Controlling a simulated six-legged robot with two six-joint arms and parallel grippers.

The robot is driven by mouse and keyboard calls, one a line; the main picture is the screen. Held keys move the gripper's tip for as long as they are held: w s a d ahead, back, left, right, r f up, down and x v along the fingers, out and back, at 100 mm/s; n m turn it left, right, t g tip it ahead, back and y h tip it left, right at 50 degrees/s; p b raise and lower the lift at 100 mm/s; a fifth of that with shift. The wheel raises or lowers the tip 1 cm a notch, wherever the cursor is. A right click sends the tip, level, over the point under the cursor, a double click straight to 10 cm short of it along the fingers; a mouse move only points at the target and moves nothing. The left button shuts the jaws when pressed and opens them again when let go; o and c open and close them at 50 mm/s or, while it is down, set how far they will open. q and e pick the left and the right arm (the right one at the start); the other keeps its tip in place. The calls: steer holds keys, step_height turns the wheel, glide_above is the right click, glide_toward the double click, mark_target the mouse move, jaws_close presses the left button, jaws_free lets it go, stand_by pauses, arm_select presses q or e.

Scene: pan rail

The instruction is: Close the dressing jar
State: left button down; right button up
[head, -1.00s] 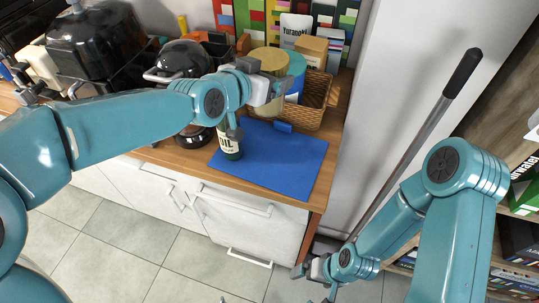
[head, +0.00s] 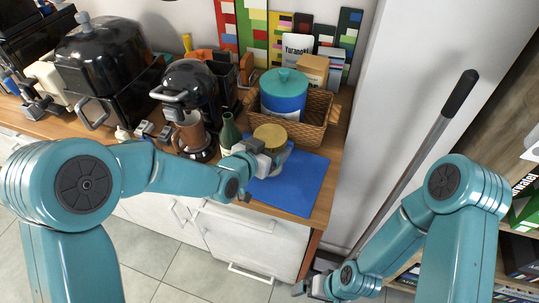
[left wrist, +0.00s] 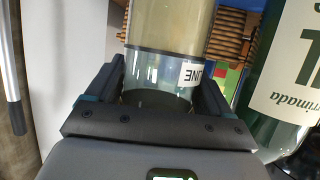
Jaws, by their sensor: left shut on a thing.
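A jar with a flat tan top (head: 270,134) is in my left gripper (head: 264,160), over the upper part of the blue mat in the head view. I cannot tell whether its base touches the mat, or whether the tan top is a lid. In the left wrist view the jar (left wrist: 170,30) is see-through with pale tan inside and a small white label, and the fingers (left wrist: 158,95) stand on both sides of it. No separate lid shows clearly. My right gripper (head: 316,287) hangs low at the bottom of the head view, beyond the counter; its jaws are too small to read.
The green oil bottle (head: 230,131) stands close left of the jar. A wicker basket (head: 314,130) and a blue lidded canister (head: 283,95) are behind it. A coffee maker (head: 192,92) stands further left. The front and right of the blue mat (head: 290,196) are clear.

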arm_select(q)
step_height(320, 180, down, 4)
steer(key=shift+w+r+p, duration=0.1)
steer(key=shift+r+p, duration=0.05)
steer(key=shift+p, duration=0.2)
steer(key=shift+r, duration=0.1)
steer(key=shift+s+d, duration=0.1)
steer(key=shift+s, duration=0.1)
jaws_free()
steer(key=shift+w+f, duration=0.1)
steer(key=shift+f, duration=0.15)
steer(key=shift+r, duration=0.1)
